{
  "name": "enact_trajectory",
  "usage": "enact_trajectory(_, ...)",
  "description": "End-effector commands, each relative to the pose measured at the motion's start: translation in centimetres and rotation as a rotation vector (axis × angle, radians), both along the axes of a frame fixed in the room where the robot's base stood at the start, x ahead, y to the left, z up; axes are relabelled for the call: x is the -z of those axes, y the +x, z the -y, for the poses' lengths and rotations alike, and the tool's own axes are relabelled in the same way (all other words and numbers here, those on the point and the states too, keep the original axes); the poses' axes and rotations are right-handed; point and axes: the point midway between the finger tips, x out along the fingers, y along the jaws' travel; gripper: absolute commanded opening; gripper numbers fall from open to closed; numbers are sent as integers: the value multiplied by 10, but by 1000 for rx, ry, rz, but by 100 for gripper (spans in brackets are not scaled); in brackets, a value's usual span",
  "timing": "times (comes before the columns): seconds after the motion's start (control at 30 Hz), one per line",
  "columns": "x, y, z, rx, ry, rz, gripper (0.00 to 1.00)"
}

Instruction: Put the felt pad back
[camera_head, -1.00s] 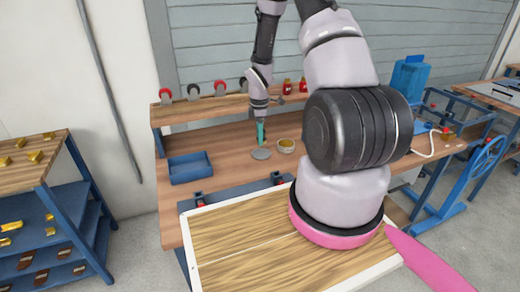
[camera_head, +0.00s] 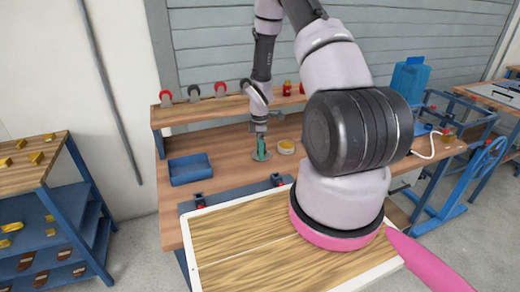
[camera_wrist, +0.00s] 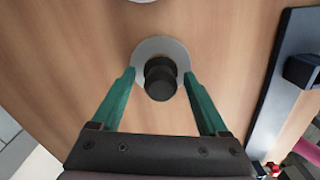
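A flat pale grey disc (camera_wrist: 149,50) with a dark round knob (camera_wrist: 160,78) at its middle lies on the wooden bench top; it looks like the felt pad, though the frames do not settle this. My gripper (camera_wrist: 158,75) is open, with one green finger on each side of the knob and a gap to both sides. In the head view my gripper (camera_head: 261,154) is low over the bench and hides most of the disc. Nothing is held between the fingers.
A round tin with yellow contents (camera_head: 286,147) stands just right of my gripper. A blue tray (camera_head: 190,168) is to the left. A raised back shelf (camera_head: 215,110) holds several red and grey items. A dark blue rail (camera_wrist: 281,80) lies right in the wrist view.

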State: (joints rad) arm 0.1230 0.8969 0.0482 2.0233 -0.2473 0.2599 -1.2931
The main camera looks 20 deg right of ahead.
Motion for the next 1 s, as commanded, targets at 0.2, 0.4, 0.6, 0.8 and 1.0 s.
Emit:
enact_trajectory(0.2,0,0,0,0,0,0,77)
enact_trajectory(0.4,-19,1,0,0,0,3,77)
enact_trajectory(0.6,-62,1,0,1,0,5,77)
enact_trajectory(0.8,-100,1,0,0,0,3,77)
enact_trajectory(1.0,-120,0,0,2,0,1,77)
